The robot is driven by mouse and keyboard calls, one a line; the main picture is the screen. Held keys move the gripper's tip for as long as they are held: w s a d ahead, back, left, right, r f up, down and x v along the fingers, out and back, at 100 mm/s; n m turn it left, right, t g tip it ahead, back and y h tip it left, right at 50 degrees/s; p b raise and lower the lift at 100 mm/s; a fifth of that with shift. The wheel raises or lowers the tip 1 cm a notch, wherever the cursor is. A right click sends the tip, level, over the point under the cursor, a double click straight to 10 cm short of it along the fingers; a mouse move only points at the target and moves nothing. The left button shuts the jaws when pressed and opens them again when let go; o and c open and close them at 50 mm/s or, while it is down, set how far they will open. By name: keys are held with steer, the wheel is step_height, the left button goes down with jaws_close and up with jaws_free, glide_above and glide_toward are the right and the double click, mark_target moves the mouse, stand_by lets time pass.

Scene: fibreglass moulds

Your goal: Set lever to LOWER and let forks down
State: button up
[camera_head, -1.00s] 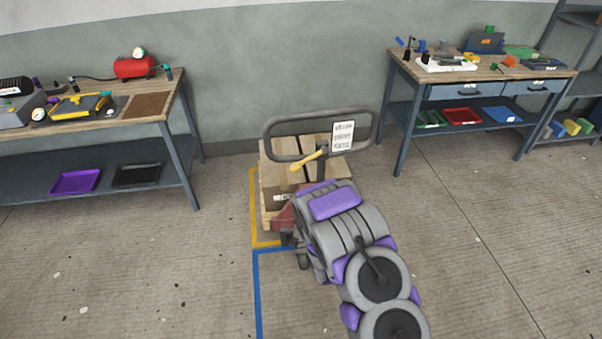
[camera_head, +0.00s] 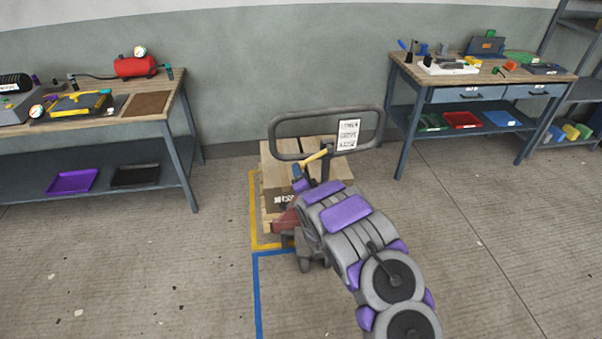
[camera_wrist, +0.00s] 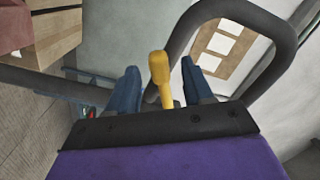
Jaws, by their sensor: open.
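The yellow lever (camera_head: 316,155) is on the pallet jack's grey handle loop (camera_head: 283,122), below its top bar. In the wrist view the lever (camera_wrist: 160,82) stands between the two blue fingers of my gripper (camera_wrist: 160,90), with gaps on both sides. My gripper is open around it. In the head view a blue finger of my gripper (camera_head: 299,178) shows just left of the lever; the rest is hidden by my arm. The jack's red body (camera_head: 284,221) is partly hidden by my arm. The forks are hidden under the wooden pallet (camera_head: 268,225) and its boxes (camera_head: 272,178).
Yellow floor tape (camera_head: 253,210) and blue tape (camera_head: 257,295) run left of the jack. A workbench with a red compressor (camera_head: 135,66) stands left; another workbench (camera_head: 405,75) stands right.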

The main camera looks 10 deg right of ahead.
steer(key=shift+w+d, duration=0.75)
steer(key=shift+w, duration=0.25)
steer(key=shift+a, duration=0.9)
steer(key=c, duration=0.6)
steer(key=shift+d, duration=0.55)
jaws_close()
